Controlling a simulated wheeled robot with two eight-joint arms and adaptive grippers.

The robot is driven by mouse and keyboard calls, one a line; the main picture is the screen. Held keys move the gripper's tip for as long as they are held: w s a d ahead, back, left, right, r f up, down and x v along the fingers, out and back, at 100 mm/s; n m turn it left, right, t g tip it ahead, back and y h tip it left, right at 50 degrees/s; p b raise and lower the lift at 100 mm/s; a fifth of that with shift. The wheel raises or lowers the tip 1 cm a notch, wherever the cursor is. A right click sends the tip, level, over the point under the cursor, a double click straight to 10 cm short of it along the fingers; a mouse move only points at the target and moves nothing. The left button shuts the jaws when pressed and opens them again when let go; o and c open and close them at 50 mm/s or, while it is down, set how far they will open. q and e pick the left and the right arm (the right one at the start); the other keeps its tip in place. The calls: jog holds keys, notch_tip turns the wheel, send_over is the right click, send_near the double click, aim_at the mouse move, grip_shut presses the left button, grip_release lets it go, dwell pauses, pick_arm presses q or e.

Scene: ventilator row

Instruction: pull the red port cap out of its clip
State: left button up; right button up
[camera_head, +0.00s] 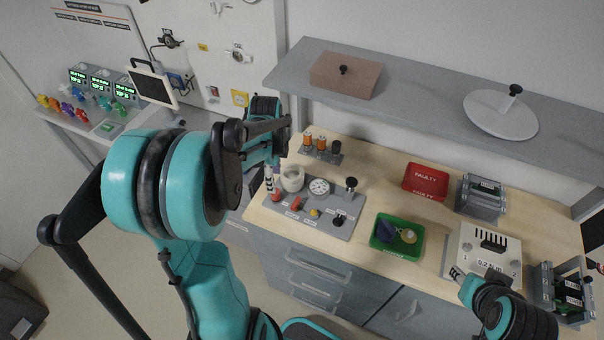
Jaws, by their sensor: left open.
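A grey panel (318,222) lies on the wooden bench, with labelled fittings on it. Two small red parts stand along its front left side: one (277,197) at the left end and another red part (296,203) just right of it. I cannot tell which of them is the red port cap, and no clip can be made out. My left gripper (269,179) is open, just above and beside the left red part. My own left arm hides much of this gripper. My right gripper (457,273) is small at the lower right, by the white box; its jaws are unclear.
A white ring, a dial and black knobs stand on the panel close by. A green tray (390,255), a red FAULTY bin (426,182) and a white numbered box (490,245) stand to the right. A grey shelf (430,85) overhangs the bench's back.

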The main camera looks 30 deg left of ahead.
pick_arm(q)
jog(key=shift+w+f, duration=0.1)
jog(key=shift+f, duration=0.2)
notch_tip(320, 180, down, 8)
jog(key=shift+r+b, duration=0.25)
jog(key=shift+b, duration=0.9)
grip_shut()
jog(key=shift+r, duration=0.2)
jog(key=shift+r+p, duration=1.05)
jog(key=shift+r, duration=0.35)
